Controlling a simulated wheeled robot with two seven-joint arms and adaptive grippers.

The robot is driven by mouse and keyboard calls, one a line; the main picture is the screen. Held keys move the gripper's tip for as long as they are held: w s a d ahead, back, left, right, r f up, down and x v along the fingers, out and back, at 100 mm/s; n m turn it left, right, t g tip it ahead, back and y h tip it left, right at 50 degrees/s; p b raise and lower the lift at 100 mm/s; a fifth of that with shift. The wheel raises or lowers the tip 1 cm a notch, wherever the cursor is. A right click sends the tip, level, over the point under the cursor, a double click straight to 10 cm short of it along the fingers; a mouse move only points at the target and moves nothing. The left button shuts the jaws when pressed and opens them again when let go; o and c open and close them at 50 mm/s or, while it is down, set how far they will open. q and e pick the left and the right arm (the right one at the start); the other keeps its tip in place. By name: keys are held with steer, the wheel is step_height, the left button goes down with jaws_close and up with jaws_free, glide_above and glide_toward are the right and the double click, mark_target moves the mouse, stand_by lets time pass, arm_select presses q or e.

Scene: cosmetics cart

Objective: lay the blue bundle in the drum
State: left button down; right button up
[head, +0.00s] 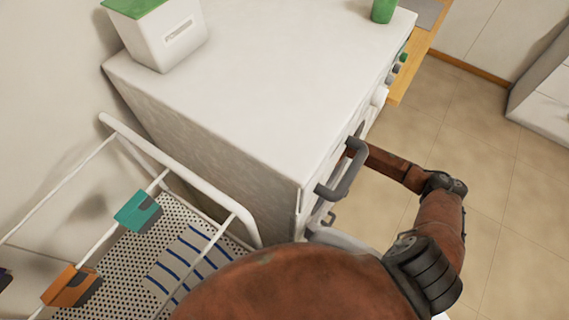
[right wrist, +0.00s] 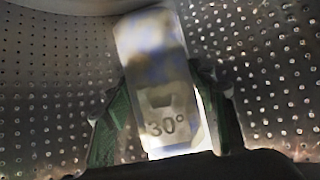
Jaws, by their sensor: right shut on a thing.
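In the right wrist view a pale bundle with blurred blue patches and a "30°" label (right wrist: 165,85) is between the green-padded fingers of my right gripper (right wrist: 165,115), which is shut on it. The perforated metal wall of the drum (right wrist: 60,70) surrounds them, so the bundle is inside the drum. I cannot tell whether it touches the drum wall. In the head view my right arm bends in to the front of the white washing machine (head: 255,75); the gripper, bundle and drum are hidden there. My left gripper is not in view.
A dark grey handle (head: 345,175) sticks out at the machine's front. A white box with a green lid (head: 165,38) and a green container (head: 383,10) stand on top. At left, a white rack (head: 245,215) has teal (head: 137,210) and orange clips (head: 70,285) above a blue-striped cloth (head: 185,262).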

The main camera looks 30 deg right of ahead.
steer(key=shift+w+a+f, duration=0.1)
steer(key=shift+f, duration=0.15)
steer(key=shift+w+a, duration=0.1)
steer(key=shift+w, duration=0.1)
steer(key=shift+w+r+g+h, duration=0.1)
steer(key=shift+w+g+h, duration=0.15)
steer(key=shift+g, duration=0.25)
steer(key=shift+w+a+g+h, duration=0.15)
steer(key=shift+g+h, duration=0.25)
steer(key=shift+g, duration=0.05)
steer(key=shift+w+a+g+h, duration=0.1)
steer(key=shift+a+g+h, duration=0.05)
steer(key=shift+g+h, duration=0.25)
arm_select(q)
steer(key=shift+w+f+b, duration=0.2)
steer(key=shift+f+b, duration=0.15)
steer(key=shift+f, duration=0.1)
arm_select(e)
steer(key=shift+s+d+f, duration=0.1)
steer(key=shift+f, duration=1.5)
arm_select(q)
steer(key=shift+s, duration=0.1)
arm_select(e)
steer(key=o, duration=1.3)
steer(key=shift+f, duration=0.1)
